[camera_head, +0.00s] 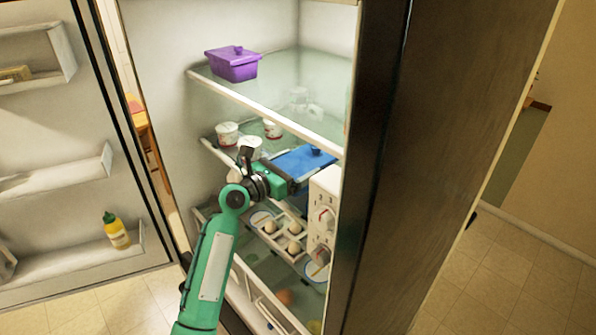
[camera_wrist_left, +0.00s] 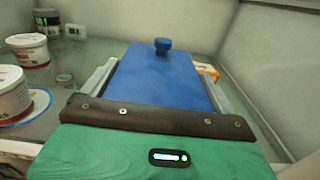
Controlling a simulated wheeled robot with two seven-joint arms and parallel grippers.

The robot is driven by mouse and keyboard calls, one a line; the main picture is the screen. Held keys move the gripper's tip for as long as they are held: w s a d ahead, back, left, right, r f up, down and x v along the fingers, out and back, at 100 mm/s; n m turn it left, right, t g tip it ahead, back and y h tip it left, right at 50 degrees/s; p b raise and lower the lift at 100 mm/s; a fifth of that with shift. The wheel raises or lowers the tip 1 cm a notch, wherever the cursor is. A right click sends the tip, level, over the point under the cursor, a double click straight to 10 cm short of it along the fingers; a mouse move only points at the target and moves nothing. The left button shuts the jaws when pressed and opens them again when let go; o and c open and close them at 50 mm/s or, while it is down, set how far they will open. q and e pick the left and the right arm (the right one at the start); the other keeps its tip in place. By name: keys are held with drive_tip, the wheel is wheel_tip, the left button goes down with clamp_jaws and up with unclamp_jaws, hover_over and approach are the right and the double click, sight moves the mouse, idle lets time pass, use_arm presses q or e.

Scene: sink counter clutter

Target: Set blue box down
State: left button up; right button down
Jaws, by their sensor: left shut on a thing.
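The blue box (camera_head: 303,161) has a flat lid with a round knob and is inside the open fridge, at the middle shelf. My left gripper (camera_head: 288,176) reaches in from the front and is shut on the blue box. In the left wrist view the box (camera_wrist_left: 160,75) lies straight ahead between the two grey fingers. Whether its underside touches the shelf (camera_wrist_left: 90,55) is hidden. My right gripper is not in view.
White cups (camera_head: 228,133) stand left of the box. A purple lidded box (camera_head: 232,66) sits on the top shelf. An egg tray (camera_head: 281,236) and a white container with dials (camera_head: 322,215) are below and right. The fridge door (camera_head: 60,150) stands open at left, holding a yellow bottle (camera_head: 117,232).

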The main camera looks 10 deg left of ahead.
use_arm(q)
drive_tip(key=f, duration=0.3)
drive_tip(key=shift+w+d+f+p, duration=0.15)
drive_tip(key=shift+w+f+p, duration=0.1)
drive_tip(key=shift+p, duration=0.15)
drive_tip(key=shift+s+f, duration=0.1)
drive_tip(key=shift+f, duration=0.25)
drive_tip(key=o, duration=0.8)
drive_tip(key=shift+s+a, duration=0.2)
drive_tip(key=shift+s, duration=0.05)
drive_tip(key=b+v, duration=0.4)
drive_tip(key=v, duration=0.7)
drive_tip(key=shift+s, duration=0.2)
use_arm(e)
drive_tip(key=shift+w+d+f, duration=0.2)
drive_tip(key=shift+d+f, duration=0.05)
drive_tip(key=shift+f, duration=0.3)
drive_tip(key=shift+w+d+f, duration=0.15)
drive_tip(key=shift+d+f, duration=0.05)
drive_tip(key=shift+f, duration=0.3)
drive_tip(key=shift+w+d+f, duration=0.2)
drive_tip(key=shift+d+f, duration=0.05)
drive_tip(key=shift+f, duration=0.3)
use_arm(q)
drive_tip(key=shift+a, duration=0.1)
